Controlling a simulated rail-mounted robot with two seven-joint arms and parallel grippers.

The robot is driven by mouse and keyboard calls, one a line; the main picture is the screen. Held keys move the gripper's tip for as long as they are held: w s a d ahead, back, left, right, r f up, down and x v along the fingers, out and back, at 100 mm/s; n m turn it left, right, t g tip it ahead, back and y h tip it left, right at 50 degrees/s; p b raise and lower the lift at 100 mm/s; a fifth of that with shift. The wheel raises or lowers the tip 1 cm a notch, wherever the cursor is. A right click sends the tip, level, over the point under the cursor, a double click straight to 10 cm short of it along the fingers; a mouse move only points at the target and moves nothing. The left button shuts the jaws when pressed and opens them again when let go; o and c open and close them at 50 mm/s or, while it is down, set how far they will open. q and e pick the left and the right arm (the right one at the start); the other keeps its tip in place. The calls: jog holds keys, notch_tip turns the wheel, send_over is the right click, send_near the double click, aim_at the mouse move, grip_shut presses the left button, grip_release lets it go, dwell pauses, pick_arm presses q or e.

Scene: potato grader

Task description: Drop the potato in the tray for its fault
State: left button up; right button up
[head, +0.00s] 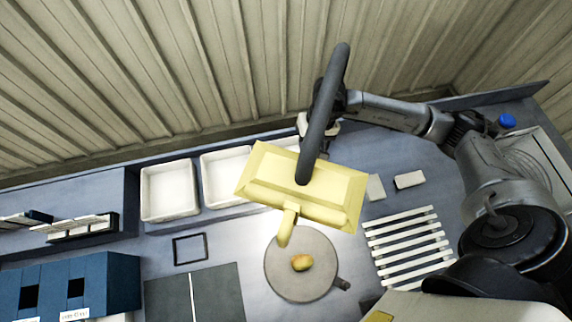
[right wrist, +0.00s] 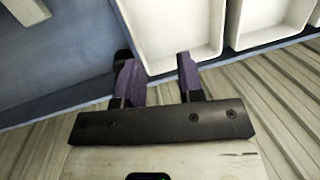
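A yellow-brown potato (head: 302,262) lies on a round grey plate (head: 285,285) at the lower middle of the head view. Its fault cannot be made out at this size. White trays stand along the back edge: a left one (head: 168,195) and one beside it (head: 222,180), partly covered by the lamp. Two white trays also show in the right wrist view (right wrist: 222,48). My right gripper (right wrist: 160,78) is open, with nothing between its purple fingers, near the tray edge. In the head view it is mostly hidden behind the lamp. My left gripper is not seen.
A yellow lamp (head: 300,185) on a thick dark arm hangs over the bench, blocking part of the back. A white slatted rack (head: 410,247), two small pale blocks (head: 409,180), a black frame (head: 190,248) and blue boxes (head: 105,282) lie around. A ribbed wall closes the back.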

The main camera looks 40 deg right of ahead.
jog(key=d+f, duration=0.1)
jog(key=f, duration=0.2)
jog(key=d+f+h+p, duration=0.1)
jog(key=f, duration=0.2)
jog(key=d+f+h, duration=0.1)
jog(key=f, duration=0.2)
jog(key=shift+d+n+p, duration=0.25)
jog(key=shift+n+p, duration=0.05)
jog(key=shift+p, duration=0.05)
notch_tip(320, 180, down, 3)
jog(key=shift+a+f+p, duration=0.15)
jog(key=shift+p, duration=0.4)
jog(key=shift+w+f, duration=0.1)
jog(key=shift+f, duration=0.55)
jog(key=c, duration=0.6)
grip_shut()
